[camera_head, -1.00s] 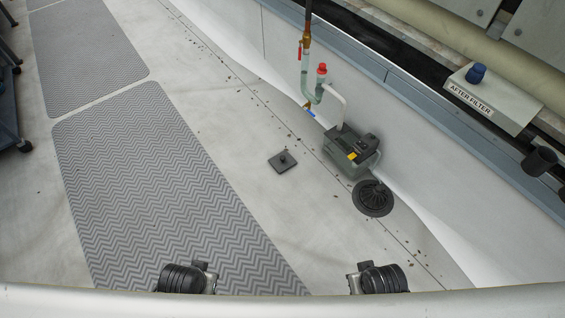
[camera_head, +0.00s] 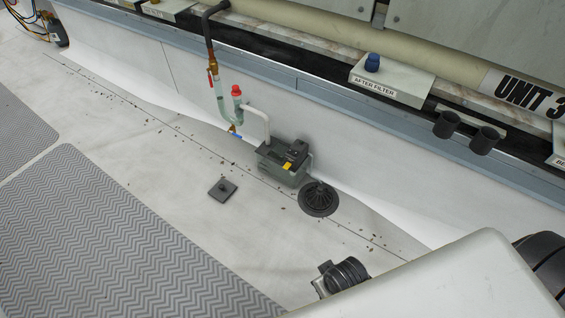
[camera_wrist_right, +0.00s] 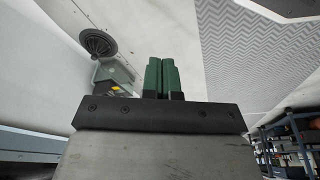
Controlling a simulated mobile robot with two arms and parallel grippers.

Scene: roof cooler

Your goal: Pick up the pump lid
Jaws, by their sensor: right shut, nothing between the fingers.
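The pump lid, a small dark square plate with a knob on top (camera_head: 223,190), lies flat on the pale roof floor in the head view, left of the pump. The pump (camera_head: 284,162) is a grey-green box with a dark top and a yellow label, and it also shows in the right wrist view (camera_wrist_right: 115,76). I cannot make out the lid in the wrist view. My right gripper (camera_wrist_right: 161,62) has its two green fingers together, empty, pointing away from the wrist. It is apart from the pump. My left gripper is not in view.
A round black drain strainer (camera_head: 318,198) sits right of the pump. Pipes with a red cap (camera_head: 236,91) rise behind the pump, along the white wall. Grey zigzag mats (camera_head: 110,235) lie at left. The floor around the lid is clear apart from small debris.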

